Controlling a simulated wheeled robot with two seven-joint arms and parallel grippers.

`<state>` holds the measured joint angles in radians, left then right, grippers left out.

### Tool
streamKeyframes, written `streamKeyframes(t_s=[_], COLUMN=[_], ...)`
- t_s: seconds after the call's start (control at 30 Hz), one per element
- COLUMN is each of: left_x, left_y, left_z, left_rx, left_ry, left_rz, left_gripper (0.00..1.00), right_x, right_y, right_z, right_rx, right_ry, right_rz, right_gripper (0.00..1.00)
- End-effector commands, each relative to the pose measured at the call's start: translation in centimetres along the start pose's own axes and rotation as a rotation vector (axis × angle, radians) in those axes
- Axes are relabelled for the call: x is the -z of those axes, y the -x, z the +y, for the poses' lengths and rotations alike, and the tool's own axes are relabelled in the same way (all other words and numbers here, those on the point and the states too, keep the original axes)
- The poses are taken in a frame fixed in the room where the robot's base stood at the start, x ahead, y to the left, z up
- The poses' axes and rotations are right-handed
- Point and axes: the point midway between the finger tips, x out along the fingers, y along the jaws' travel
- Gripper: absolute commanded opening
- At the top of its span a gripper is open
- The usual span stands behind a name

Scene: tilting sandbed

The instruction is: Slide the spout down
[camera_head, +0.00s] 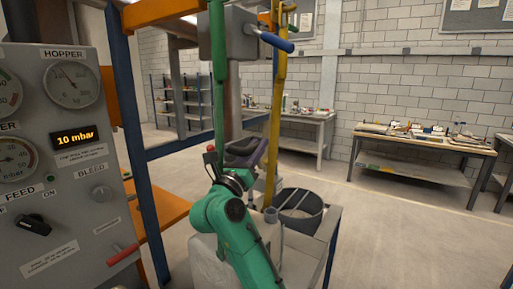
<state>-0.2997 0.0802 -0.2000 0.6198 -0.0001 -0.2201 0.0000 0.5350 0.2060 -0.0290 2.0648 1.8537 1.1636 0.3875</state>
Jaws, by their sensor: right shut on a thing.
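My right arm comes up from the bottom middle, green, and ends in a dark gripper (246,148). The gripper is at the lower end of a grey upright pipe (232,108), which looks like the spout, between a green post and a yellow post. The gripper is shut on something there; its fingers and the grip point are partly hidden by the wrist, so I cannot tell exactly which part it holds. A small red knob (210,148) shows just left of the gripper. My left gripper is out of view.
A grey box with a blue handle (277,42) sits above. A dark round bin (299,211) stands right of my arm on a metal frame. A control panel (62,165), its display reading 10 mbar, fills the left. Workbenches (424,140) stand behind; the floor at right is clear.

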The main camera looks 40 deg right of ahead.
Motion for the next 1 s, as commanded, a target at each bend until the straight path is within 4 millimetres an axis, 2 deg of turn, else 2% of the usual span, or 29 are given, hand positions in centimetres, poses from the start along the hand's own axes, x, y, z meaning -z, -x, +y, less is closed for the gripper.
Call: streamKeyframes(t_s=[0.17, 0.27, 0.5, 0.63, 0.77, 1.0], left_x=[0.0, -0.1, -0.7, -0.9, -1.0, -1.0], left_y=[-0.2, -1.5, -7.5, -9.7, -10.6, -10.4], left_z=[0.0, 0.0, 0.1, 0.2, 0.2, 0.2], left_rx=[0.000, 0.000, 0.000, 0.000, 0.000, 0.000], left_ry=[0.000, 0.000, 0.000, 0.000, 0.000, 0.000], left_rz=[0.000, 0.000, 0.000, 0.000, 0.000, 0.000], left_gripper=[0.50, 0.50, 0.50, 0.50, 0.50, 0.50], right_x=[0.1, 1.4, 7.9, 10.5, 11.6, 11.4], right_y=[0.1, 0.6, 3.3, 4.3, 4.8, 4.7], right_z=[0.0, 0.3, 1.9, 2.5, 2.7, 2.7], right_rx=[0.001, 0.000, -0.001, -0.001, -0.001, 0.000], right_ry=[-0.001, -0.001, 0.000, 0.000, 0.000, 0.001], right_rz=[-0.002, -0.001, 0.003, 0.004, 0.002, 0.002], right_gripper=[0.00, 0.00, 0.00, 0.00, 0.00, 0.00])
